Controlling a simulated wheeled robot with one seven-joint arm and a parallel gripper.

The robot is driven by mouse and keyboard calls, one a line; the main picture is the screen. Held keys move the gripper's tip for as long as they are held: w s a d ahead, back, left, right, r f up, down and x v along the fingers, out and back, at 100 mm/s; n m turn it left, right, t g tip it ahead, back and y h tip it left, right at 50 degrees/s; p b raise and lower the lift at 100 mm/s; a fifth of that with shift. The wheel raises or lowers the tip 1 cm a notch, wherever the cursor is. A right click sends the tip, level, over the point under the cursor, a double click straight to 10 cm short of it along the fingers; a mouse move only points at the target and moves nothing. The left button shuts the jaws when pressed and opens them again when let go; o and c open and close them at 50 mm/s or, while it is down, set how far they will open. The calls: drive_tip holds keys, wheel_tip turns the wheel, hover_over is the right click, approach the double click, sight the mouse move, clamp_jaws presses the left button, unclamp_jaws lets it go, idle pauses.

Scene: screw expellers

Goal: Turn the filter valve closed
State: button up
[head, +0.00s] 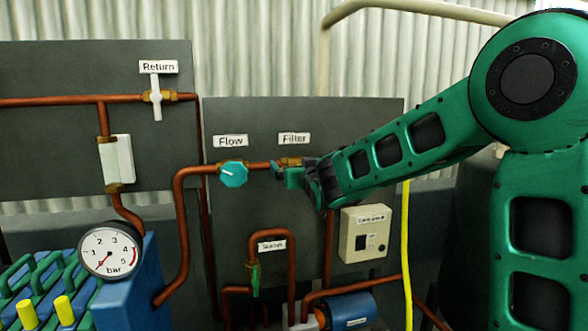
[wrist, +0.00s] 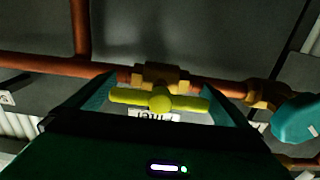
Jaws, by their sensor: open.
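The filter valve has a brass body (head: 291,162) on the copper pipe under the "Filter" label (head: 294,139). In the head view my gripper (head: 284,174) is right at the valve and hides its handle. In the wrist view the yellow handle (wrist: 184,103) is a bar roughly along the pipe, with the brass body (wrist: 160,75) behind it. My gripper (wrist: 161,92) is open, with one finger near each end of the handle. I cannot tell whether either finger touches it. The label shows upside down behind the handle.
The teal flow knob (head: 232,174) sits close to the left on the same pipe; it also shows in the wrist view (wrist: 296,122). A return valve (head: 156,97) is at upper left. A pressure gauge (head: 110,250), a switch box (head: 365,234) and a yellow hose (head: 406,240) are lower down.

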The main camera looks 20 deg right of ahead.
drive_tip(key=c, duration=0.9)
drive_tip(key=shift+a, duration=0.15)
drive_tip(key=shift+c, duration=0.2)
